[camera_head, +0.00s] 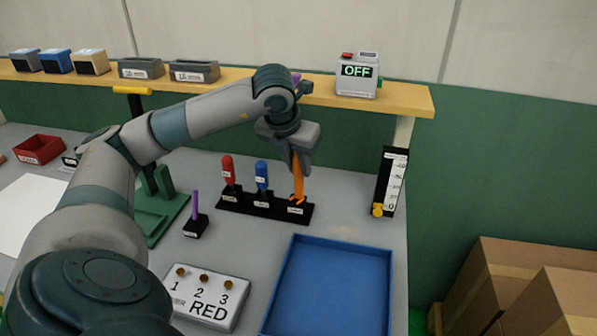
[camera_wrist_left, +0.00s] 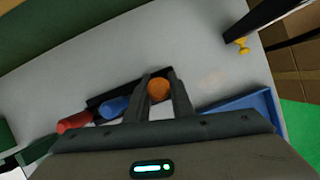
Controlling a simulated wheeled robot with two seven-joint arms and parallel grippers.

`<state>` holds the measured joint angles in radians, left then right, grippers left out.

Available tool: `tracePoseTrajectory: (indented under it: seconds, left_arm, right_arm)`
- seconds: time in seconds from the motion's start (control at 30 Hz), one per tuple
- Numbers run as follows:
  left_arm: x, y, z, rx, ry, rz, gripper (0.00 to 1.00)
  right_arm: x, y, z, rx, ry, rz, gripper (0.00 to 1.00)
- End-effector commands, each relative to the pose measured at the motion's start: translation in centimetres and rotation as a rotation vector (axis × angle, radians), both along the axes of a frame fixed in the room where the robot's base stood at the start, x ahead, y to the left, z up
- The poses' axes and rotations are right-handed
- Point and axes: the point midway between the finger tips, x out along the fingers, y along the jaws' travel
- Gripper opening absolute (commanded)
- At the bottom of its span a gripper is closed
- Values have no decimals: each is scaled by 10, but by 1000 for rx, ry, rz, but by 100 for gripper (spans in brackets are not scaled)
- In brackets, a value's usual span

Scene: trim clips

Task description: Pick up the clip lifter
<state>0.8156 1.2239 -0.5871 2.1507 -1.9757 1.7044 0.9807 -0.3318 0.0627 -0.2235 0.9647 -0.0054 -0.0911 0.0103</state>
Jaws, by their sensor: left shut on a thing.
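The orange tool (camera_head: 298,186), which I take to be the clip lifter, stands upright at the right end of the black rack (camera_head: 262,207). Its orange lower end is at the rack's right slot; I cannot tell whether it is seated or just raised. My left gripper (camera_head: 299,166) comes down over it from above and is shut on its upper part. In the left wrist view the tool's round orange top (camera_wrist_left: 159,89) shows between the two fingers. My right gripper is not in view.
A red-handled tool (camera_head: 228,170) and a blue-handled tool (camera_head: 262,176) stand in the same rack to the left. A blue tray (camera_head: 335,246) lies in front on the right. A block labelled RED (camera_head: 208,300) and a purple peg (camera_head: 195,207) are at left.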

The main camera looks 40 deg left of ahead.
Motion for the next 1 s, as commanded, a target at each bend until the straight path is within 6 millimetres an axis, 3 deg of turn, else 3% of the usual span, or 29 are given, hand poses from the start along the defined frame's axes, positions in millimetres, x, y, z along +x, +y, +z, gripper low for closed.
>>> tracePoseTrajectory:
  seconds: [0.37,0.67,0.9,1.0]
  left_arm:
    - [1,0,8,-1,-2,-1,0]
    - [1,0,42,-1,-7,-1,0]
    - [-12,-51,71,0,-8,-8,0]
    - [-16,-63,82,2,-6,-5,0]
  right_arm:
    - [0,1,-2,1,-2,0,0]
    - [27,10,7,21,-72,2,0]
    - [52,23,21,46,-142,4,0]
    - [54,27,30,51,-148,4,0]
